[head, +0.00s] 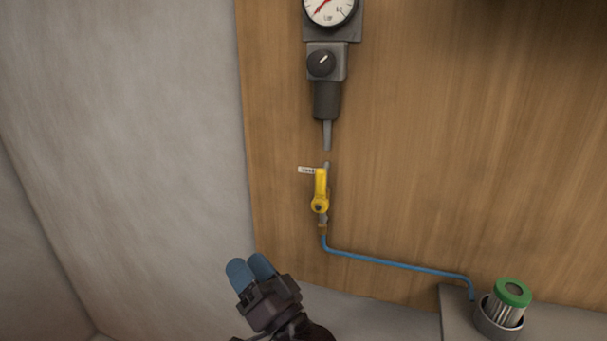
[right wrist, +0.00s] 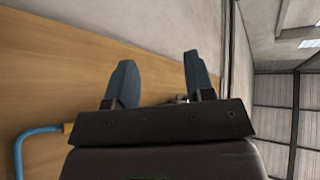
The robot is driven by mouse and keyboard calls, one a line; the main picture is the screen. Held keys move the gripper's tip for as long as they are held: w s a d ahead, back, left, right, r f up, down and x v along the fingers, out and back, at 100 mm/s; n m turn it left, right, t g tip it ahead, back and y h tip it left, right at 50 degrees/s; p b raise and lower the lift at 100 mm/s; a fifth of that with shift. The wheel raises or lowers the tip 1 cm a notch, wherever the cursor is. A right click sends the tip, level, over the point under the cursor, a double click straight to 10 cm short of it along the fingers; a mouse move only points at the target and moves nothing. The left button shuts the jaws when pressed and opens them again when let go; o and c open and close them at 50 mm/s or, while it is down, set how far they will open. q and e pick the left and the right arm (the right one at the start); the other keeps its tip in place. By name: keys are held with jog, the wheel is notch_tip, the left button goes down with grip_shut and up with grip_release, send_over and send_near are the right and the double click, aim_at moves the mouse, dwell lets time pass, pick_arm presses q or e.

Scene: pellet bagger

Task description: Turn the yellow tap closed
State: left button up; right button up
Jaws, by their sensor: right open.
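The yellow tap (head: 320,190) is on the wooden panel below the regulator. Its yellow handle points up, in line with the vertical pipe, and a small white tag sits at its upper left. My right gripper (head: 251,272) is below and to the left of the tap, apart from it, with its two blue fingers pointing up. In the right wrist view the two fingers (right wrist: 160,80) stand apart with nothing clearly held between them. The tap is mostly hidden there behind the gripper. My left gripper is not in view.
A dark regulator (head: 325,62) with a gauge (head: 330,10) hangs above the tap. A blue hose (head: 400,265) runs from the tap to the lower right, near a green-topped cylinder (head: 512,293) in a grey cup (head: 497,319). A grey wall (head: 130,130) borders the panel at left.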

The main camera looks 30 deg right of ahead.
aim_at(319, 181)
jog(key=s+d+r+m+h, duration=0.2)
jog(key=r+m+h, duration=0.8)
jog(key=m, duration=0.4)
jog(key=s+d+r+m+h, duration=0.2)
jog(key=r+m+h, duration=0.6)
jog(key=m+h, duration=0.45)
jog(key=d+f+m+g+y+p, duration=0.1)
jog(key=d+f+m+g+y, duration=0.15)
jog(key=m+g, duration=0.45)
jog(key=d+f+m+g+y, duration=0.1)
jog(key=f+m+g, duration=0.3)
jog(key=m, duration=0.4)
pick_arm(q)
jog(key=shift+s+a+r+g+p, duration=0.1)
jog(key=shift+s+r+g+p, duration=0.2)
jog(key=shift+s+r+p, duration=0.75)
pick_arm(e)
jog(key=x, duration=1)
jog(key=shift+w+d+f, duration=0.15)
jog(key=shift+d+f, duration=0.1)
jog(key=shift+d, duration=0.1)
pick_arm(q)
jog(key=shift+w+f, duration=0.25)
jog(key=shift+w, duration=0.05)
pick_arm(e)
jog(key=shift+c, duration=0.5)
grip_shut()
